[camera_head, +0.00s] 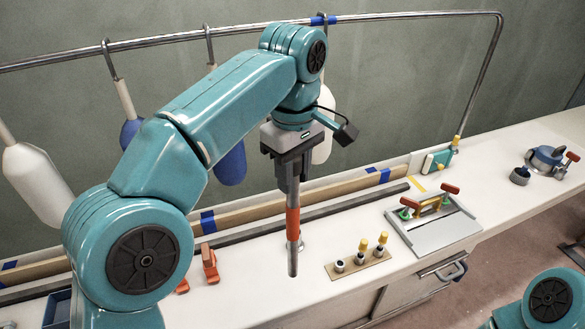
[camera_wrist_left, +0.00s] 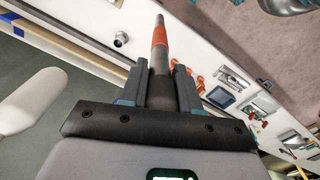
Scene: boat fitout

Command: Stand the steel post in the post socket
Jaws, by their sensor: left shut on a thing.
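The steel post (camera_head: 293,258) is a grey rod with an orange band. My left gripper (camera_head: 291,180) is shut on its upper part and holds it nearly upright, low end down, over the white bench. In the left wrist view the post (camera_wrist_left: 160,57) runs out from between the fingers of the left gripper (camera_wrist_left: 161,85). A short round metal fitting, which looks like the post socket (camera_wrist_left: 121,39), stands on the bench beside the post, apart from it. In the head view the post mostly hides it. My right gripper is out of view.
A wooden block with several yellow-topped pieces (camera_head: 361,266) stands right of the post. A grey tray with clamps (camera_head: 437,238) is farther right. Orange clamps (camera_head: 210,263) lie left. A long dark bar (camera_head: 345,206) lies behind. White and blue fenders (camera_head: 37,180) hang from the rail.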

